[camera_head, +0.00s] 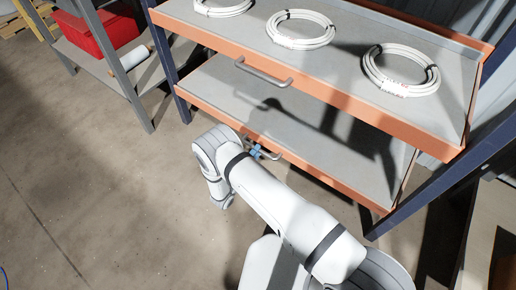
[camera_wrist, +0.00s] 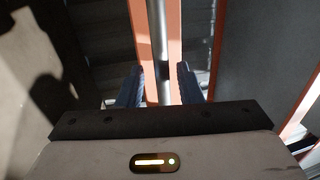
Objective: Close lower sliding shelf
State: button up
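The lower sliding shelf (camera_head: 300,135) is a grey tray with an orange rim, pulled out below the upper shelf. Its grey bar handle (camera_head: 268,153) is on the front rim, partly hidden by my arm. My gripper (camera_head: 256,151) is at this handle, its blue fingers just showing. In the wrist view, the handle (camera_wrist: 158,40) runs upright between the two blue fingers (camera_wrist: 160,88), with the orange rim (camera_wrist: 174,45) behind it. The fingers stand apart, one on each side, with visible gaps to the bar. The lower shelf's visible surface is empty.
The upper shelf (camera_head: 335,68) is also pulled out and carries white cable coils (camera_head: 300,30); its handle (camera_head: 263,73) is above my gripper. Dark blue posts (camera_head: 168,60) flank the rack. A red bin (camera_head: 103,35) stands on a rack at left. The floor at left is clear.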

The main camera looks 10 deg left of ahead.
jog(key=p+v, duration=0.1)
jog(key=v, duration=0.4)
jog(key=shift+s+a, duration=0.2)
jog(key=shift+s, duration=0.1)
